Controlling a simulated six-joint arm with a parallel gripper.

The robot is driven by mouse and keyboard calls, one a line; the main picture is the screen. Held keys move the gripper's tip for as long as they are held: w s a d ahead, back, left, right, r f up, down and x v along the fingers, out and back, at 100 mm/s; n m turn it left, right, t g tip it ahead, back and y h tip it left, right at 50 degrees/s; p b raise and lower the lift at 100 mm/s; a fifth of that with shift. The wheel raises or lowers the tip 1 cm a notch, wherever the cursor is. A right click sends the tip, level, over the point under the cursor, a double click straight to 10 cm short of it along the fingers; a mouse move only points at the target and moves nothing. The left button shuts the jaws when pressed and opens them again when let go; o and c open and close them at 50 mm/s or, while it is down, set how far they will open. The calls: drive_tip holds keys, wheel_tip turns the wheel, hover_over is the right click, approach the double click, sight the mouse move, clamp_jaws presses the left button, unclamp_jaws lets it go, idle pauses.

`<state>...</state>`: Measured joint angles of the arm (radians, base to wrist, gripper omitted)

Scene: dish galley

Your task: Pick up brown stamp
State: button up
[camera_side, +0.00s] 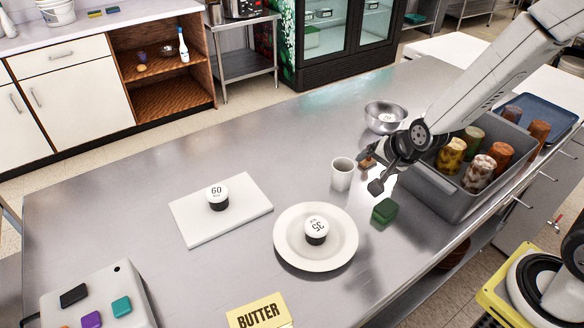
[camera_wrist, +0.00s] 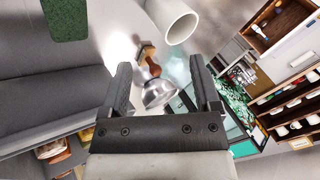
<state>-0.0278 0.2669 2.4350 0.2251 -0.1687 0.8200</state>
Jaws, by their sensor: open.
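The brown stamp (camera_side: 367,164) stands on the steel counter, partly hidden by my gripper in the side view. In the wrist view the stamp (camera_wrist: 148,58) shows a rounded wooden handle and a dark-edged block, ahead of the fingertips and a little left of centre. My gripper (camera_side: 371,171) is open and empty, low over the counter close to the stamp. In the wrist view its two fingers (camera_wrist: 160,72) are spread wide, with the stamp apart from both.
A white cup (camera_side: 342,175) stands close beside the stamp, a green block (camera_side: 384,211) in front. A metal bowl (camera_side: 383,119) stands behind. A grey bin (camera_side: 427,191) of jars is at right. A white plate (camera_side: 284,250) and white board (camera_side: 187,219) each hold a round timer.

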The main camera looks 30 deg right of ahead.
drive_tip(key=w+d+f+m+t+h, duration=0.1)
drive_tip(key=w+d+m+t+h, duration=0.25)
drive_tip(key=m, duration=0.75)
drive_tip(key=w+d+f+m+t+h, duration=0.25)
drive_tip(key=w+m, duration=0.25)
drive_tip(key=m, duration=0.5)
drive_tip(key=s+f+m, duration=0.1)
drive_tip(key=d+f+m+g+h, duration=0.1)
drive_tip(key=m, duration=0.1)
drive_tip(key=s+d+m+h, duration=0.1)
drive_tip(key=m, duration=0.1)
drive_tip(key=shift+s+d+f+g, duration=0.1)
drive_tip(key=shift+s+f+g, duration=0.25)
drive_tip(key=shift+f+g, duration=0.05)
drive_tip(key=shift+x, duration=1.35)
drive_tip(key=shift+w, duration=0.1)
drive_tip(key=shift+x, duration=2.5)
drive_tip(key=shift+f, duration=0.15)
clamp_jaws()
